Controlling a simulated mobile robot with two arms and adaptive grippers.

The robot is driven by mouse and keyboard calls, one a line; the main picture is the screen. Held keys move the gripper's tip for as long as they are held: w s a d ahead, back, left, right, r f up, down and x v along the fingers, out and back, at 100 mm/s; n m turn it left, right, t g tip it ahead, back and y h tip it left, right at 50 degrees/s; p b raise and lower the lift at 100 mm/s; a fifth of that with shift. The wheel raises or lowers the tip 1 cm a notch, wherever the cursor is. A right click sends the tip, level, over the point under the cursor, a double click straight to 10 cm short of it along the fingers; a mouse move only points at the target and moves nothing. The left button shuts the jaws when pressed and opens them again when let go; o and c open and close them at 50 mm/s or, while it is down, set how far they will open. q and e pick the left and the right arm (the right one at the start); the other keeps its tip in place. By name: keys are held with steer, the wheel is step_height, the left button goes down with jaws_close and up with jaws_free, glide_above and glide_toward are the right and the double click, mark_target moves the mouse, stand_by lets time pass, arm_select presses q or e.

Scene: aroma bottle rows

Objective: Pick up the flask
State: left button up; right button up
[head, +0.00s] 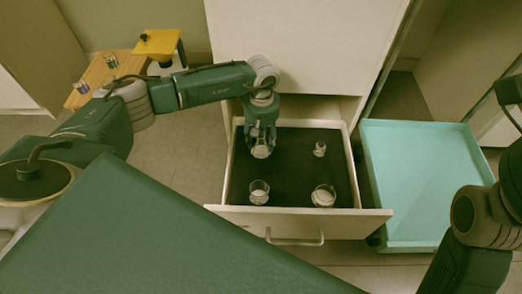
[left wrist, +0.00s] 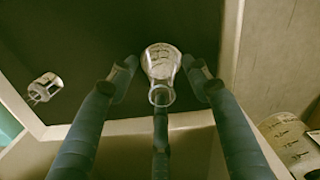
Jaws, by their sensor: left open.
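A clear conical flask (left wrist: 161,68) with pale contents shows in the left wrist view, between the spread fingers of my left gripper (left wrist: 160,80). Its narrow neck points toward the camera. In the head view the flask (head: 261,152) shows at the fingertips of my left gripper (head: 261,140), over the back left of the open drawer. The gripper is open and points down around the flask; whether any finger touches it I cannot tell. My right gripper is not in view; only part of my right arm shows at the right edge.
The open drawer (head: 290,216) has a dark floor. It also holds a small glass vessel (head: 319,149) and two beakers, left (head: 259,192) and right (head: 323,196). A turquoise tray (head: 420,180) stands to the right. A wooden bench (head: 97,75) with a yellow-topped stand (head: 158,43) is back left.

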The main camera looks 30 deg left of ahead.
arm_select(q)
jaws_close()
steer(key=shift+r, duration=0.1)
stand_by(0.3)
